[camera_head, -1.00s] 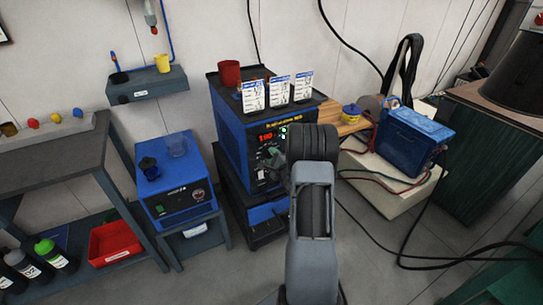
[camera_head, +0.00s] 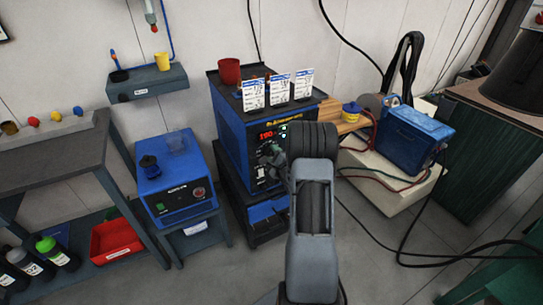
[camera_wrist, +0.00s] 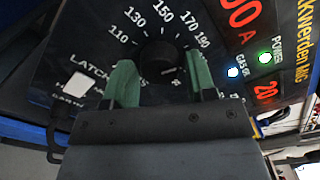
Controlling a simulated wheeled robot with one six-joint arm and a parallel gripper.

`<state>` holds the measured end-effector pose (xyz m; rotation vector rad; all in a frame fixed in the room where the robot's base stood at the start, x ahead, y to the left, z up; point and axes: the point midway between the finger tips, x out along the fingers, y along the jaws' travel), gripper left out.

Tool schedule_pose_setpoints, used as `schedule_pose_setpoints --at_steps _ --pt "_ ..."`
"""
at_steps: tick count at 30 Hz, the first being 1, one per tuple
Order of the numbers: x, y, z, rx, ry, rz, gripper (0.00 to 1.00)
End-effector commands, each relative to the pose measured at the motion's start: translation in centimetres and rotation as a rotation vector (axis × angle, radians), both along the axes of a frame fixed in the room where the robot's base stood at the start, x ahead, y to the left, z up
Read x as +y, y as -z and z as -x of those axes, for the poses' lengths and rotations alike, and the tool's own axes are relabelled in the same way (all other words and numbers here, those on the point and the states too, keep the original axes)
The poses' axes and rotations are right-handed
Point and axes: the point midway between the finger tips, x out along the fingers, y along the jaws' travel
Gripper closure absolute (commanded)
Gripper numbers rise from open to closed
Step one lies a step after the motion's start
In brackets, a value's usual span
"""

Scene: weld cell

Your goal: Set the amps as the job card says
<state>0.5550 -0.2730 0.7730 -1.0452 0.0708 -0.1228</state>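The welder (camera_head: 240,150) is a blue box with a red lit amps display (camera_head: 267,136), too small to read surely in the head view. Its black amps knob (camera_wrist: 160,58) shows in the wrist view, ringed by white numbers from 110 to 190. My gripper (camera_wrist: 161,78) has its green fingers on either side of the knob; I cannot tell whether they touch it. In the wrist view the amps digits (camera_wrist: 241,15) are cut off at the top. White cards (camera_head: 280,88) stand on the welder, their print too small to read; I cannot tell which is the job card.
A red cup (camera_head: 229,71) stands on the welder. A blue unit (camera_head: 180,193) on a stand is at its left, and a blue case (camera_head: 414,138) on a white box (camera_head: 385,195) at its right. Cables run over the floor at the right. The wrist view also shows a white latch switch (camera_wrist: 78,84).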

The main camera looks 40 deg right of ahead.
Motion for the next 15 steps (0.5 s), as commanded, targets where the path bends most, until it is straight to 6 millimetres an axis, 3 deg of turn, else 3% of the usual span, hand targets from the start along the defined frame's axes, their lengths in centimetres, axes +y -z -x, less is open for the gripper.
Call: schedule_pose_setpoints --at_steps 3,11,15 --pt "0.0 0.0 0.0 0.0 0.0 0.0 0.37" --pt "0.0 0.0 0.1 0.0 0.001 0.0 0.37" --pt "0.1 0.0 1.3 0.001 0.003 0.0 0.37"
